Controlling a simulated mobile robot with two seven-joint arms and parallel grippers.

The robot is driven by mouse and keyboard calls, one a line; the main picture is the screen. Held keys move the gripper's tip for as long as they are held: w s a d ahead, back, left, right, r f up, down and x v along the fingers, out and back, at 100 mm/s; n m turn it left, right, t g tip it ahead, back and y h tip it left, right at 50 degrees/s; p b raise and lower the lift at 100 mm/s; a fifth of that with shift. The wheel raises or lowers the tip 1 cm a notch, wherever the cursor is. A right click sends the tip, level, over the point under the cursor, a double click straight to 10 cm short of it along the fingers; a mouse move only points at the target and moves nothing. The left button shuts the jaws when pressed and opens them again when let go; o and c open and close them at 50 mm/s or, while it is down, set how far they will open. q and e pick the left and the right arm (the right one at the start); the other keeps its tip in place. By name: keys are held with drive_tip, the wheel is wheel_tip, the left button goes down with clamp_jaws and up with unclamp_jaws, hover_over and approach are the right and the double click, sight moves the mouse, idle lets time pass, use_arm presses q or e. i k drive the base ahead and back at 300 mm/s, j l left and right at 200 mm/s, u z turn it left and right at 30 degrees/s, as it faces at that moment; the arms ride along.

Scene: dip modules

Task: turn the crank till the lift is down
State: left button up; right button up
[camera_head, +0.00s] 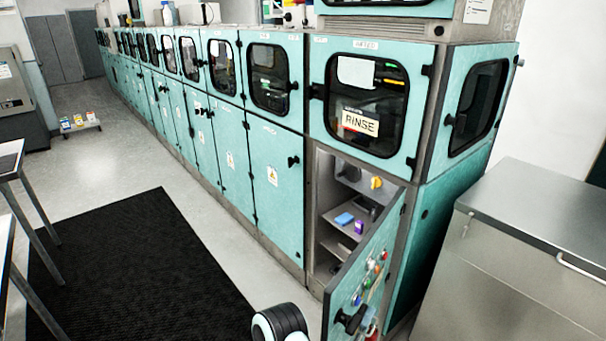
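I cannot make out a crank or a lift for certain. The rinse module (362,100) stands at the right end of the teal row, with a "RINSE" label behind its window. Its lower door (372,262) hangs open, with coloured knobs and a black handle (352,319) on its inner face. I cannot tell whether that handle is the crank. A yellow knob (376,183) shows high inside the open cabinet. Neither gripper is in view; a black ribbed part with pale rings at the bottom edge seems to be an arm link of mine.
The open cabinet holds shelves with a blue item (344,218) and a purple item (359,227). A steel chest (535,255) stands at the right. A black mat (130,270) covers the floor, with table legs at its left.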

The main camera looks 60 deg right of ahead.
sight(354, 173)
drive_tip(key=i+z, duration=0.8)
drive_tip(key=i+j+z, duration=0.35)
drive_tip(key=i+z, duration=0.3)
drive_tip(key=z, duration=0.15)
drive_tip(key=i+z, duration=0.3)
drive_tip(key=z, duration=0.2)
drive_tip(key=i+j+z, duration=0.1)
drive_tip(key=i+z, duration=0.2)
drive_tip(key=z, duration=0.15)
